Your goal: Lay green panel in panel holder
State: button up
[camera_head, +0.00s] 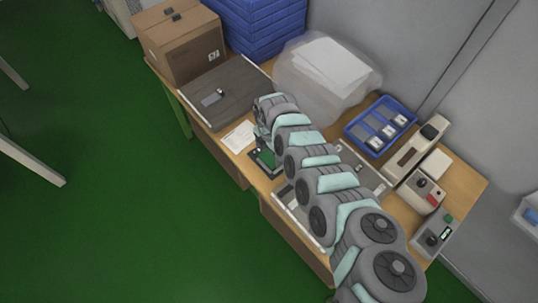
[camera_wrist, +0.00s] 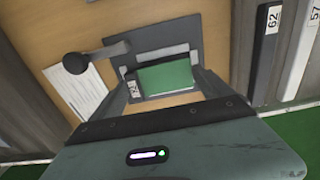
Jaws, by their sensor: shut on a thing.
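A green panel (camera_wrist: 165,79) shows between the fingers of my gripper (camera_wrist: 164,70) in the wrist view, and the gripper is shut on it. A dark grey holder (camera_wrist: 150,38) with a light bar lies just beyond the panel; a dark lever with a round black knob (camera_wrist: 76,63) reaches out from its left side. I cannot tell whether the panel touches the holder. In the head view, the green panel (camera_head: 267,158) shows small beside my arm near the table's front edge. My arm hides most of the gripper and holder there.
A white paper sheet (camera_head: 240,137) lies left of the gripper. Grey trays stand on both sides, one at the back left (camera_head: 215,92) and one partly under my arm (camera_head: 302,203). A blue bin (camera_head: 381,125), a cardboard box (camera_head: 179,40) and several small devices stand around.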

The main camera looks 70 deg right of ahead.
aim_at(269, 156)
jog(key=shift+f, duration=0.6)
jog(key=o, duration=1.2)
notch_tip(269, 156, up, 12)
jog(key=p, duration=0.2)
